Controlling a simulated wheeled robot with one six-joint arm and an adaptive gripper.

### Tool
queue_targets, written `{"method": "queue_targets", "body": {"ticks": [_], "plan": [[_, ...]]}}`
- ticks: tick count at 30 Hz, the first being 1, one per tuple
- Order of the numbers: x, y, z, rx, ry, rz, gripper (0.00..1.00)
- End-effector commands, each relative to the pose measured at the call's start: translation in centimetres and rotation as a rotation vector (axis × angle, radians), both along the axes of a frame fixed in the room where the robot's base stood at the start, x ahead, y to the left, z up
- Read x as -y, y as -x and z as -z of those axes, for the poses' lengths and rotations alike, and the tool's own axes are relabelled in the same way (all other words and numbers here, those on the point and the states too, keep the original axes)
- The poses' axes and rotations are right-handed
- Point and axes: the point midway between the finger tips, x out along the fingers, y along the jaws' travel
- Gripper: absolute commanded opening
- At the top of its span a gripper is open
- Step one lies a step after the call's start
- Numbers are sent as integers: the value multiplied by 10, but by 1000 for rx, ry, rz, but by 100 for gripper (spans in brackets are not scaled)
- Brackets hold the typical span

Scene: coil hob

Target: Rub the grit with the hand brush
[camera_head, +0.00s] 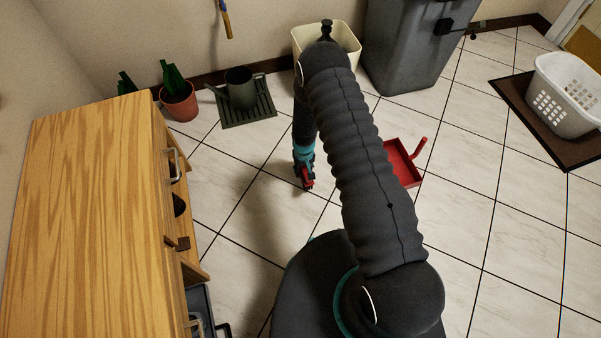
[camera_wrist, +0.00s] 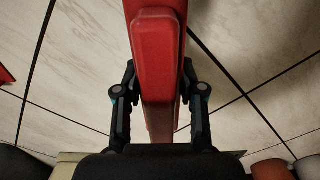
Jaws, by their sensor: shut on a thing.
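My gripper (camera_head: 304,172) points down over the tiled floor, left of my arm's dark sleeve. In the wrist view my gripper (camera_wrist: 158,92) is shut on the red hand brush (camera_wrist: 155,45), with a dark finger on each side. The brush runs from the top of that view down between the fingers. Only a small red part of the brush (camera_head: 307,182) shows in the head view. Its bristles are hidden, so I cannot tell whether it touches the floor. I cannot make out any grit in either view.
A red dustpan (camera_head: 404,165) lies on the floor right of my arm, partly hidden by it. A cream bin (camera_head: 348,38) and grey bin (camera_head: 405,50) stand behind. A watering can (camera_head: 240,90), terracotta pot (camera_head: 180,102) and wooden cabinet (camera_head: 85,210) are left. Tiles between are clear.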

Motion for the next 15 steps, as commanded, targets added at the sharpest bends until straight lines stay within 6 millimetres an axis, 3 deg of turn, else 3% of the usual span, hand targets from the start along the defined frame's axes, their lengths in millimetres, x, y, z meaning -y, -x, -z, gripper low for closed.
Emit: {"method": "queue_targets", "body": {"ticks": [15], "plan": [[1, 0, -47, 0, 0, 2, 2]]}}
